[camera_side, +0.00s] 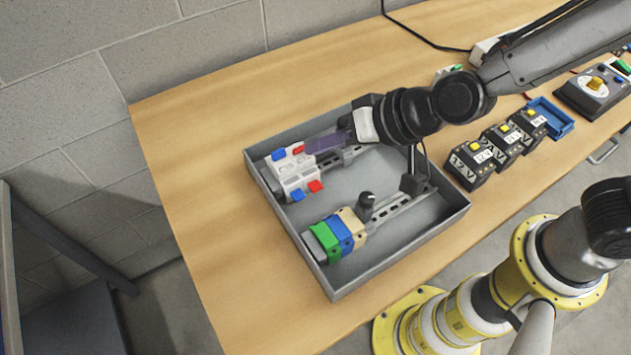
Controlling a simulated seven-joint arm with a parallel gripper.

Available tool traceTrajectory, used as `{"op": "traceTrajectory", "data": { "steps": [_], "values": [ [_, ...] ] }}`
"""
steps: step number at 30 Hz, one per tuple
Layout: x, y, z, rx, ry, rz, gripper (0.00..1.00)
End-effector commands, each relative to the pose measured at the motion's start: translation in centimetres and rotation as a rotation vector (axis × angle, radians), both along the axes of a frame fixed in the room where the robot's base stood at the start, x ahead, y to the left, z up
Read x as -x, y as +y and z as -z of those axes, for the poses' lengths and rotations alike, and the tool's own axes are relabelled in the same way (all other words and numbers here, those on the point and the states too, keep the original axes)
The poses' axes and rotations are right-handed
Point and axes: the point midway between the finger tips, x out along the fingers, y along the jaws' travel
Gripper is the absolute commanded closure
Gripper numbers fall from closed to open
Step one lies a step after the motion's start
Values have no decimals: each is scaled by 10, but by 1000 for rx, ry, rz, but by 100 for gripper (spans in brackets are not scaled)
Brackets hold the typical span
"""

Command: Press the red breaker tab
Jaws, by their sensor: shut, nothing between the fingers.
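A white breaker block (292,170) sits on a rail inside the grey tray. On its far side are a blue tab (278,154) and a red tab (298,149). On its near side are another blue tab (298,195) and another red tab (316,186). My gripper (309,147) is shut and empty, reaching in from the right. Its fingertips are at the right of the far red tab, very close to it. I cannot tell whether they touch. The fingers hide part of the rail behind them.
The grey tray (437,212) has raised walls. The table's left side is clear.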

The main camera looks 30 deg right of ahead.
Motion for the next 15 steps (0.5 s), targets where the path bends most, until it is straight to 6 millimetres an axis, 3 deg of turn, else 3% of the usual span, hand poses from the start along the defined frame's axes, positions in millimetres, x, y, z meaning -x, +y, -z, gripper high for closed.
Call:
{"op": "traceTrajectory", "data": {
  "steps": [15],
  "values": [
    [0, 0, 61, 2, 2, 0, 100]
  ]
}}
